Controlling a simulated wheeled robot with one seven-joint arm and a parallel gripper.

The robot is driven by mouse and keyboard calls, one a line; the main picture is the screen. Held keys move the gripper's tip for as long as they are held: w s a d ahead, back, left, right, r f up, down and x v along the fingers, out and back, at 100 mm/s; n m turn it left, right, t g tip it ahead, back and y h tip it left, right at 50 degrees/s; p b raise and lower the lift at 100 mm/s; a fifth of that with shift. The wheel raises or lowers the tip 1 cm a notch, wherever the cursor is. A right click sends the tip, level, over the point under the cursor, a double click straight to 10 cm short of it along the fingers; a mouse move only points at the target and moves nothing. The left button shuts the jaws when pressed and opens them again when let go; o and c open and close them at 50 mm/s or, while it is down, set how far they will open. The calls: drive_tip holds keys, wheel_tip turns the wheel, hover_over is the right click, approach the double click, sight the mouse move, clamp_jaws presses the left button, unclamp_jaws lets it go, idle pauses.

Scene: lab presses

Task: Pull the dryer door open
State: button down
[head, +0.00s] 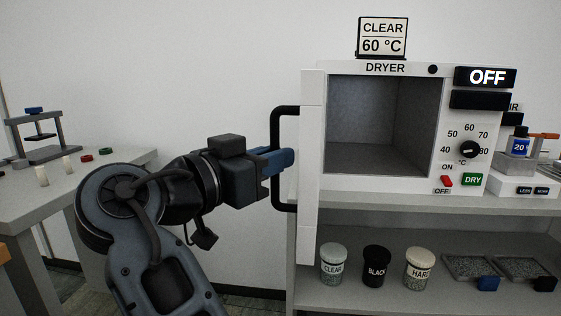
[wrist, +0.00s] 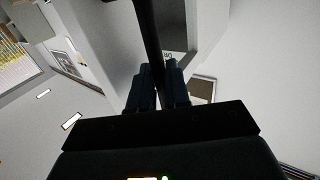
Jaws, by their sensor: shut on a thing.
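The white dryer (head: 380,185) stands on a shelf unit, its grey inner chamber (head: 385,125) in plain view. Its white door (head: 312,165) is swung open and seen nearly edge-on at the chamber's left side. A black bar handle (head: 276,130) sticks out from the door's left face. My gripper (head: 282,160) has its blue fingers shut on the handle's upright bar. In the wrist view the dark handle bar (wrist: 148,35) runs down between the two fingers (wrist: 158,88).
A sign (head: 383,38) reading CLEAR 60 °C stands on the dryer. Several jars, including a black one (head: 376,266), and mesh trays (head: 470,268) sit on the lower shelf. A side table (head: 110,170) with a small press (head: 38,135) is at left. Floor between is open.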

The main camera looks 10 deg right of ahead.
drive_tip(key=shift+w+d+r, duration=0.1)
drive_tip(key=shift+w+d, duration=0.15)
drive_tip(key=shift+d, duration=0.2)
drive_tip(key=c, duration=1.4)
unclamp_jaws()
drive_tip(key=shift+w+d, duration=0.1)
drive_tip(key=shift+o, duration=0.9)
drive_tip(key=v, duration=0.8)
